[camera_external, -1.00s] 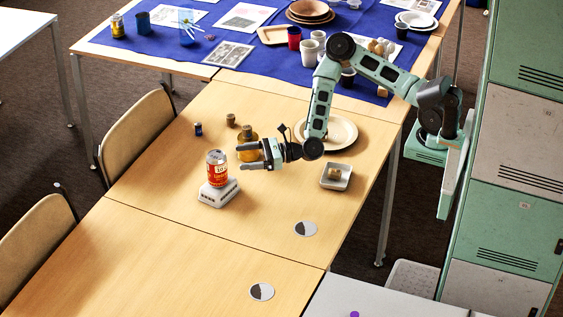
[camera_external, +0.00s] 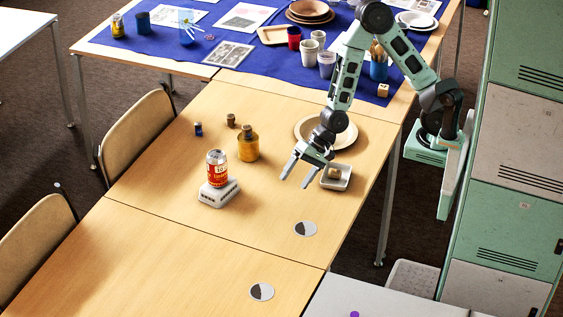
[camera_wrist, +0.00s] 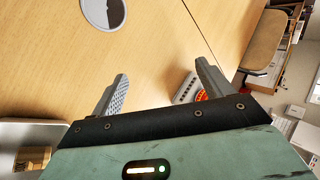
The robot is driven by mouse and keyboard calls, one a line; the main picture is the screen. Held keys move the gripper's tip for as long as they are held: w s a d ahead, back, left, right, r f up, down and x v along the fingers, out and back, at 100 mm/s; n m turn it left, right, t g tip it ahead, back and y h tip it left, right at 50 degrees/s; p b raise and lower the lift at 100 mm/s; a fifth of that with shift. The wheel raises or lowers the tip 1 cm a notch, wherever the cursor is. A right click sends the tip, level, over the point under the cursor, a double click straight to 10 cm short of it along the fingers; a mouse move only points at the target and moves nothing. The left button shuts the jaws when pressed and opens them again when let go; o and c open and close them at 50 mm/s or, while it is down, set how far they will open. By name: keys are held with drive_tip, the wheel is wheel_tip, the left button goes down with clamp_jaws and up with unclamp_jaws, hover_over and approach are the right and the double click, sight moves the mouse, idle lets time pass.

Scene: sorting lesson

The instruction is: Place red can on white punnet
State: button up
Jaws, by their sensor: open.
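The red can (camera_external: 217,170) stands upright on the white punnet (camera_external: 216,195), an upturned-looking slotted box on the wooden table. My gripper (camera_external: 295,176) is open and empty, to the right of the can and apart from it, beside a small white dish. In the wrist view my gripper's fingers (camera_wrist: 160,92) are spread with nothing between them. A part of the red can (camera_wrist: 202,96) and the white punnet (camera_wrist: 186,88) shows behind the right finger, which hides the rest.
A white dish (camera_external: 344,183) holding a small brown block lies by my gripper. A yellow-brown bottle (camera_external: 248,147), a small blue battery-like can (camera_external: 198,129) and a beige plate (camera_external: 303,126) stand farther back. The front of the table is clear except for round grey-white discs (camera_external: 305,229).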

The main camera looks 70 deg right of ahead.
drive_tip(key=s+d+r+n+g+h, duration=0.2)
drive_tip(key=s+d+n, duration=0.4)
drive_tip(key=s, duration=0.3)
drive_tip(key=s+d+r+n+g+h, duration=0.2)
drive_tip(key=s+d+r+n+h, duration=0.2)
drive_tip(key=s, duration=0.6)
wheel_tip(320, 180, up, 3)
drive_tip(key=d+n, duration=0.2)
drive_tip(key=n, duration=0.2)
drive_tip(key=shift+s+d+n+h, duration=0.15)
drive_tip(key=shift+s+n+h, duration=0.05)
drive_tip(key=shift+n+h, duration=0.1)
wheel_tip(320, 180, up, 7)
drive_tip(key=p, duration=0.7)
